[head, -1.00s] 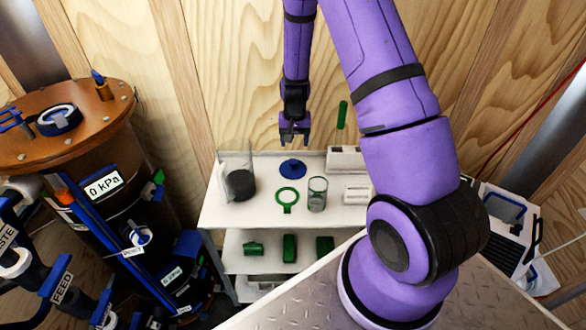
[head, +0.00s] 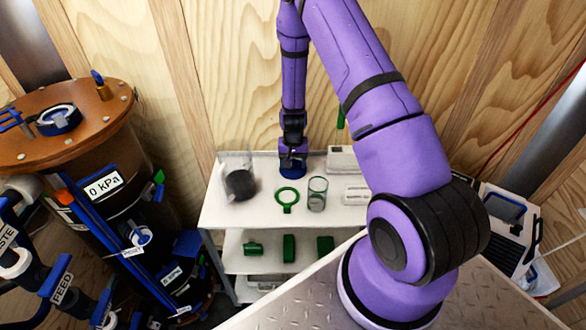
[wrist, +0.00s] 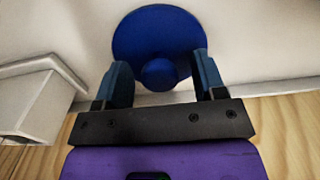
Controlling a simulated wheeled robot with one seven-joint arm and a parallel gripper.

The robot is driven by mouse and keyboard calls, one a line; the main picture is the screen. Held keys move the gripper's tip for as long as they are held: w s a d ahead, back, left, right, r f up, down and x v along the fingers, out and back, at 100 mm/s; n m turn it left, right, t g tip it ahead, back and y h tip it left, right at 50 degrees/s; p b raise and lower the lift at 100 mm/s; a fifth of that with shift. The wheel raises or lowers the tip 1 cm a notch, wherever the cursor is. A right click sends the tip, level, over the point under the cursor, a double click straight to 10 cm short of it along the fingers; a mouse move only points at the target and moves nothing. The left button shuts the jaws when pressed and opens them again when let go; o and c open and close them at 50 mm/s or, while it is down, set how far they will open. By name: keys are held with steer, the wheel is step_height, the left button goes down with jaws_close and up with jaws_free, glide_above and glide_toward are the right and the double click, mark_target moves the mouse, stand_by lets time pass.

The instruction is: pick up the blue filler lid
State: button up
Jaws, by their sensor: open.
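The blue filler lid (wrist: 158,38) is a round disc with a small knob in the middle. It lies on the white top shelf of a rack, and in the head view the lid (head: 292,174) shows just under my gripper (head: 292,160). In the wrist view my gripper (wrist: 161,75) is open, with one finger on each side of the knob. A gap shows between the knob and each finger. I cannot tell how far the fingertips are above the disc.
On the white shelf (head: 225,217) stand a clear container with dark contents (head: 240,184), a green ring with a handle (head: 287,197), a glass beaker (head: 317,193) and white boxes (head: 341,158) on the right. A wooden wall (head: 235,80) is close behind. A brown tank (head: 105,170) stands left.

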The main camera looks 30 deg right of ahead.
steer(key=c, duration=1)
